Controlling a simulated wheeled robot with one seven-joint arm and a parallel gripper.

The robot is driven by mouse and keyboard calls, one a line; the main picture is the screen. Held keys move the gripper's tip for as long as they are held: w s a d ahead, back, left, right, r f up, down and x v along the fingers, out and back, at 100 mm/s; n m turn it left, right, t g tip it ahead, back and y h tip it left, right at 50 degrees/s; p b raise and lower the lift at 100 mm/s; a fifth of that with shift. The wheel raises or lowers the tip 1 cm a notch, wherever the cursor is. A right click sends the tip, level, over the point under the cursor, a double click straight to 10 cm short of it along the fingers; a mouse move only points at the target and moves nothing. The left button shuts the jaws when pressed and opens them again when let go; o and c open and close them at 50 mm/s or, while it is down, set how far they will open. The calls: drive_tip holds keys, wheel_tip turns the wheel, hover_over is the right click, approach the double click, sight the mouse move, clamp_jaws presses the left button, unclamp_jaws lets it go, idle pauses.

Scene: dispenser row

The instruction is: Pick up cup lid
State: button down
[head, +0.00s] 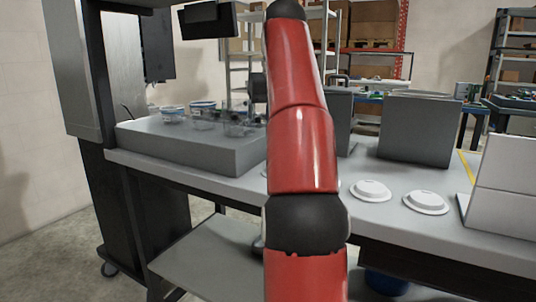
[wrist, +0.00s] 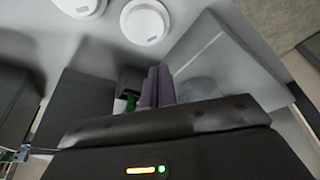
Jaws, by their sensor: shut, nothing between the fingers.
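In the wrist view, one round white lid (wrist: 146,22) is near the top middle, and another lid (wrist: 80,7) is cut off by the top edge. My gripper (wrist: 158,72) shows its two purple fingers close together, shut and empty. The lids are apart from the fingertips. In the head view my red arm hides the gripper and part of the counter.
Printed cups (head: 173,114) and clear cups stand on a raised grey block (head: 190,143) at the left. A grey box (head: 418,128) stands behind the lids, and a white box (head: 506,185) stands at the right. Bare counter surrounds the lids.

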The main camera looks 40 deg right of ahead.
drive_tip(key=x, duration=0.9)
drive_tip(key=shift+f, duration=0.2)
drive_tip(key=s+a+b, duration=0.1)
drive_tip(key=s+a, duration=0.1)
drive_tip(key=s, duration=0.2)
drive_tip(key=s+a+b, duration=0.1)
drive_tip(key=s+a, duration=0.1)
drive_tip(key=s, duration=0.3)
drive_tip(key=s+a+b, duration=0.1)
drive_tip(key=s, duration=0.4)
drive_tip(key=shift+a, duration=0.4)
